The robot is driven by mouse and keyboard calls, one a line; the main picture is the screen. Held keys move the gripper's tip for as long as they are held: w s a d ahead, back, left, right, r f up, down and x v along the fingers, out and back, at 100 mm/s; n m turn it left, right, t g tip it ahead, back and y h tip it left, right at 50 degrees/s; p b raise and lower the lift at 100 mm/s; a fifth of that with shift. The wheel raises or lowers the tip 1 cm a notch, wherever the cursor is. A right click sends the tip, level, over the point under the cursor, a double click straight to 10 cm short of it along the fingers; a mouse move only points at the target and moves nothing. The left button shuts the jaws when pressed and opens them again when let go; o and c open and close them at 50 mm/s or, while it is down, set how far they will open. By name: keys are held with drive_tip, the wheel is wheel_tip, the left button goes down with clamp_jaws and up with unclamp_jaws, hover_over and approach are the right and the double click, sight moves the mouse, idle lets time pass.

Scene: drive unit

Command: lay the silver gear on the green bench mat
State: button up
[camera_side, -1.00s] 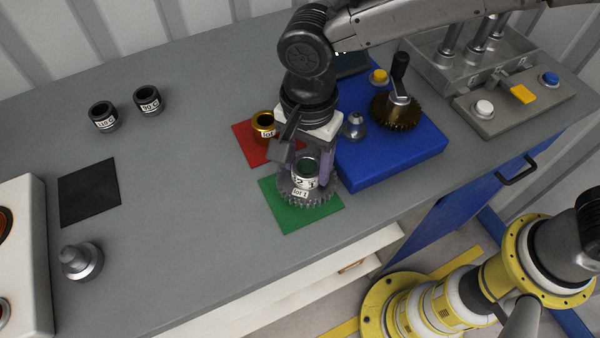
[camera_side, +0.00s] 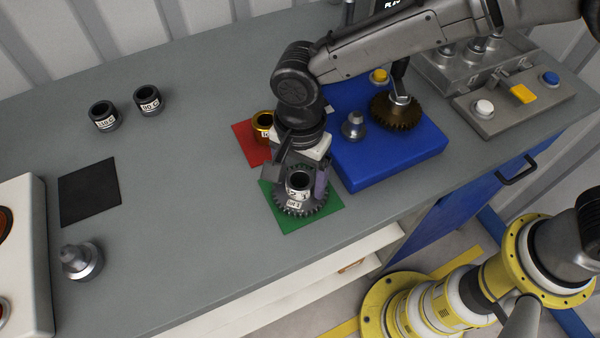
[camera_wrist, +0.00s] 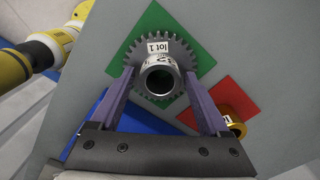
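The silver gear (camera_side: 316,207) has a toothed rim and a tall hub with a "lot 1" label. It lies flat over the green bench mat (camera_side: 278,219), and seems to rest on it. The gear (camera_wrist: 181,56) covers the middle of the mat (camera_wrist: 201,34) in the wrist view, where green corners show around it. My gripper (camera_side: 299,184) points down over the gear, its two purple fingers on opposite sides of the hub. In the wrist view my gripper (camera_wrist: 160,76) appears shut on the hub; the exact finger contact is hard to see.
A red mat (camera_side: 251,146) with a brass ring (camera_side: 263,122) lies just behind. A blue platform (camera_side: 390,165) at right carries a bronze gear (camera_side: 397,113) and a small metal cone (camera_side: 353,126). A black mat (camera_side: 90,192) and two dark rings lie left. The middle-left bench is clear.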

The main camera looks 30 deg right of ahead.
drive_tip(key=shift+o, duration=0.5)
wheel_tip(320, 180, up, 12)
drive_tip(key=d+r+n+t, duration=0.1)
drive_tip(key=d+r+n, duration=0.35)
drive_tip(key=d, duration=0.85)
drive_tip(key=s+d+r+n+t+y, duration=0.15)
drive_tip(key=s+d, duration=0.25)
drive_tip(key=d, duration=0.4)
drive_tip(key=s+d+r+n+t+h, duration=0.1)
drive_tip(key=s+d+r, duration=0.15)
drive_tip(key=d, duration=0.45)
drive_tip(key=s+d+f+n+t, duration=0.2)
drive_tip(key=s+d+f+n, duration=0.2)
drive_tip(key=s, duration=0.4)
drive_tip(key=shift+s+d+f, duration=0.3)
drive_tip(key=shift+d+f, duration=0.15)
drive_tip(key=shift+d, duration=0.8)
